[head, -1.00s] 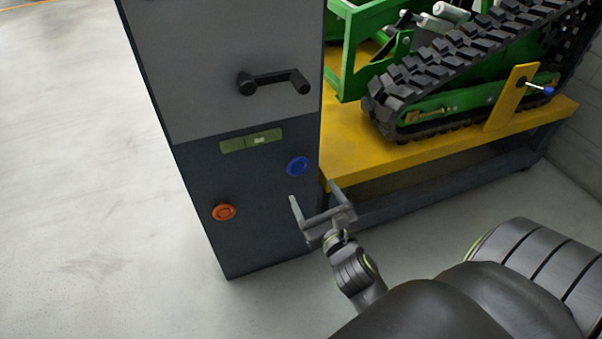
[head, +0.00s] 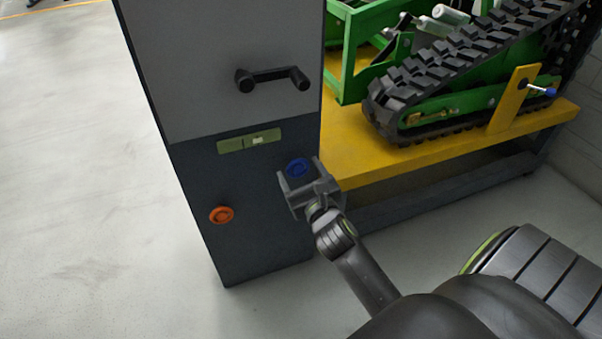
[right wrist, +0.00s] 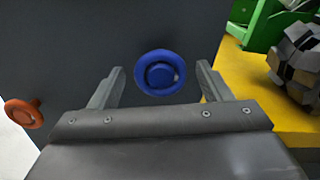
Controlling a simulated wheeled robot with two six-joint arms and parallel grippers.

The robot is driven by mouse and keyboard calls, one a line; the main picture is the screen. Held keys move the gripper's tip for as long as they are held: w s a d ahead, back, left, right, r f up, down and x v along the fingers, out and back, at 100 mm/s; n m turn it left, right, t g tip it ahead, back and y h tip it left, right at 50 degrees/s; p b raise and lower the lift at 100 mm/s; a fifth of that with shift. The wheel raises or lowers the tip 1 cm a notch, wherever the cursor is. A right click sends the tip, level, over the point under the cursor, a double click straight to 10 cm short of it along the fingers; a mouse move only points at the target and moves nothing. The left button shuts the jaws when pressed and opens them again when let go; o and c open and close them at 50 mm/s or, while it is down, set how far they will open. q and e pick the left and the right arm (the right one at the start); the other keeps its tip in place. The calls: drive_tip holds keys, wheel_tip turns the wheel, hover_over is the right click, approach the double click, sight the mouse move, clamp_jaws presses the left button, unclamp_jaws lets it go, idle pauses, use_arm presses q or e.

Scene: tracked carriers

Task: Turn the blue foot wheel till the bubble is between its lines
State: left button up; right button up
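The blue foot wheel (head: 297,168) is on the dark lower front of the cabinet, near its right edge. It also shows in the right wrist view (right wrist: 159,73). My right gripper (head: 300,170) is open in front of the wheel, with one finger on each side of it. In the right wrist view there are gaps between the wheel and both fingers (right wrist: 160,84). The green level (head: 249,141) is above the wheels, with a small pale bubble (head: 257,140) right of its middle. Its lines are too small to read. My left gripper is out of view.
An orange wheel (head: 221,215) sits lower left on the cabinet (head: 215,60); a black crank handle (head: 272,77) is above the level. A yellow bench (head: 365,158) bearing a green tracked carrier (head: 450,85) stands close on the right. The floor at left is clear.

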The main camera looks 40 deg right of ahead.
drive_tip(key=c, duration=0.8)
drive_tip(key=shift+c, duration=0.2)
